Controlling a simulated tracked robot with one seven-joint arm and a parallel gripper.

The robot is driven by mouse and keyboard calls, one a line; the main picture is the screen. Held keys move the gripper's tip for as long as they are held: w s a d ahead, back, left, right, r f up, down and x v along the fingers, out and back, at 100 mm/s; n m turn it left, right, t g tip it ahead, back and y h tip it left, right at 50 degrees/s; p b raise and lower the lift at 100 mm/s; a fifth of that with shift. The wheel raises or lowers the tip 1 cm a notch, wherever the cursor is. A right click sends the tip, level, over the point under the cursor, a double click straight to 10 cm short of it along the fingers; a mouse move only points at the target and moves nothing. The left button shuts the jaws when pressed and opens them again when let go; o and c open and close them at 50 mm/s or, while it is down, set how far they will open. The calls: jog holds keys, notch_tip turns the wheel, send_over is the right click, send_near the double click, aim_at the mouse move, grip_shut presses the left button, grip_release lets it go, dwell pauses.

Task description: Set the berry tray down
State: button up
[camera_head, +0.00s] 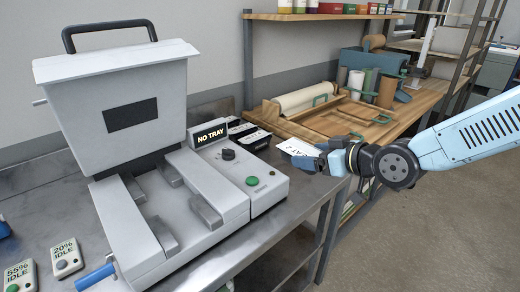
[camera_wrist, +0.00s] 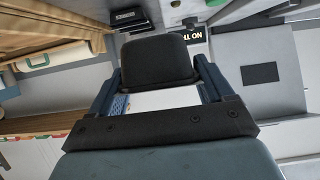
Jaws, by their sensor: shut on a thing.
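My gripper (camera_head: 324,161) is at the right end of the steel bench, in the air near its edge. It is shut on a flat white thing (camera_head: 299,147) with dark lettering that looks like "CAT 2". I cannot tell whether this is the berry tray or its label. In the wrist view a white surface (camera_wrist: 160,99) shows between the blue fingers, behind a dark rounded block. The tray sealer (camera_head: 130,85) stands open on the bench, its lid raised. Its display (camera_head: 211,134) reads "NO TRAY". No other berry tray can be made out.
The sealer's control box (camera_head: 262,186) has a green button and a dark knob. A wooden table (camera_head: 408,112) with a paper roll (camera_head: 307,98) and several rolls is behind my gripper. Two idle units (camera_head: 66,258) are at front left.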

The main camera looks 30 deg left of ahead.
jog(key=w+a+f, duration=0.1)
jog(key=w+f, duration=0.2)
jog(key=w, duration=0.1)
jog(key=w+f, duration=0.3)
jog(key=w, duration=0.2)
jog(key=w+a+f, duration=0.1)
jog(key=w+f, duration=0.2)
jog(key=w, duration=0.1)
jog(key=shift+w+a+f, duration=0.3)
jog(key=shift+a+f, duration=0.05)
notch_tip(320, 180, down, 3)
jog(key=shift+w+f, duration=0.1)
jog(key=shift+f, duration=0.1)
jog(key=o, duration=1.1)
jog(key=shift+r, duration=0.1)
jog(key=shift+v, duration=5.95)
